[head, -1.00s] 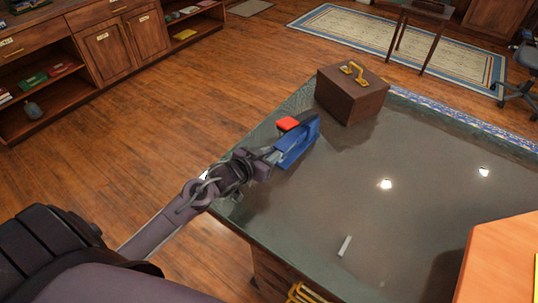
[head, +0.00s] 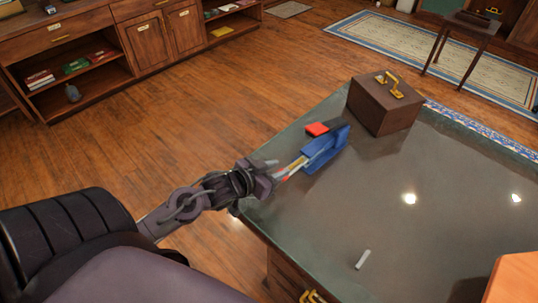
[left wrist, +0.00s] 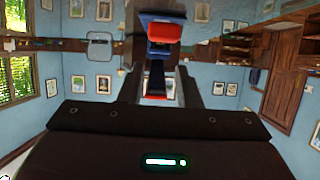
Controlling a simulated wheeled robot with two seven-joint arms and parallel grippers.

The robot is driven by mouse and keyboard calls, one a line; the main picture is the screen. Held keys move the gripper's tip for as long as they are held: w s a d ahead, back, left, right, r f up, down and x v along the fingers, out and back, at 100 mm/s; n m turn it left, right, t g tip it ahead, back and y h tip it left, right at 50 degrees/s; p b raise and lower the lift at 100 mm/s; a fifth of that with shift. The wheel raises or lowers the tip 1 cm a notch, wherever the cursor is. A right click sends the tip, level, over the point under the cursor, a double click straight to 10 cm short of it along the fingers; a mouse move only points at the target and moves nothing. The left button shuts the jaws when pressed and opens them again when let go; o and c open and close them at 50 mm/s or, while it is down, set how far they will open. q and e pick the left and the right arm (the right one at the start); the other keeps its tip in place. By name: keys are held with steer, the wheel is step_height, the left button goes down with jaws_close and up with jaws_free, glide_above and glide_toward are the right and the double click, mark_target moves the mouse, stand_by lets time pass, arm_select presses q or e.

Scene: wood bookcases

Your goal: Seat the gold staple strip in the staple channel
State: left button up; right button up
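The blue stapler (head: 325,150) lies on the dark table near its far left edge, with a red and black part (head: 317,129) beside it. A narrow pale yellow and red piece (head: 294,166) shows between the stapler and my left gripper (head: 277,172). In the left wrist view the stapler (left wrist: 163,42) is straight ahead, and a dark piece with a red end (left wrist: 155,88) lies between the spread fingers (left wrist: 158,92). A small pale strip (head: 363,260) lies alone on the table; it looks grey-white, not clearly gold. My right gripper is out of view.
A brown box with a gold handle (head: 384,104) stands behind the stapler. An orange block (head: 513,282) sits at the lower right. The middle of the table (head: 400,170) is clear. Wood cabinets line the back left.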

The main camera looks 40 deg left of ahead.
arm_select(q)
steer(key=v, duration=0.2)
steer(key=shift+s+a+r, duration=0.1)
steer(key=shift+s+r, duration=0.1)
steer(key=shift+s, duration=0.1)
steer(key=shift+s, duration=0.1)
stand_by(0.4)
